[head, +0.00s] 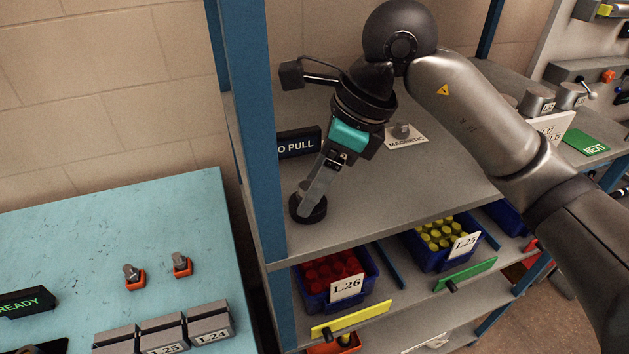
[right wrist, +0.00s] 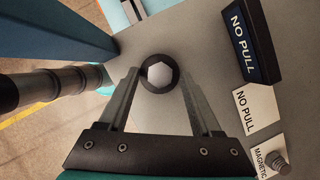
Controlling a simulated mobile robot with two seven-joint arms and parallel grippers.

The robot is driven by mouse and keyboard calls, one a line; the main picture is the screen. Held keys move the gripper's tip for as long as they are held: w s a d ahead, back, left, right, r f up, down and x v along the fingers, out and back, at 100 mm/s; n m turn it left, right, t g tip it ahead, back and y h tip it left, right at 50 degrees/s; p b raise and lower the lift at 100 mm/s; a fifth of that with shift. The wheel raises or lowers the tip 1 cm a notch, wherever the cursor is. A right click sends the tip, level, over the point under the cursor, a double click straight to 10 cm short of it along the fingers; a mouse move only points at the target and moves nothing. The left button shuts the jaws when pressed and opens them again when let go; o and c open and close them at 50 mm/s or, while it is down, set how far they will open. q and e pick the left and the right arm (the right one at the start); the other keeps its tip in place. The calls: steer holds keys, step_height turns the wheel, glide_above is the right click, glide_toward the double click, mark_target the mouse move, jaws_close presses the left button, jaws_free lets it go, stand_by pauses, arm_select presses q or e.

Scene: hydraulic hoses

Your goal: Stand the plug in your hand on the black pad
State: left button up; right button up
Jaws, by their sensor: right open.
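The plug (right wrist: 159,77) shows in the right wrist view as a pale grey hexagonal top. It stands on the round black pad (head: 309,215), whose dark rim (right wrist: 159,57) shows around it. The pad is on the grey shelf, close to its left blue post. My right gripper (head: 306,194) reaches down over the pad in the head view. Its fingers (right wrist: 158,88) are spread, one on each side of the plug, with gaps between. In the head view the fingers mostly hide the plug. My left gripper is not in view.
A NO PULL sign (head: 299,142) stands behind the pad. Another plug (head: 401,131) is on the MAGNETIC card. The blue post (head: 253,130) is close on the left. Bins of red caps (head: 367,282) and yellow caps (head: 475,255) are below. The shelf's front middle is clear.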

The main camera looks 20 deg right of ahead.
steer(key=shift+r, duration=0.2)
steer(key=v, duration=1.2)
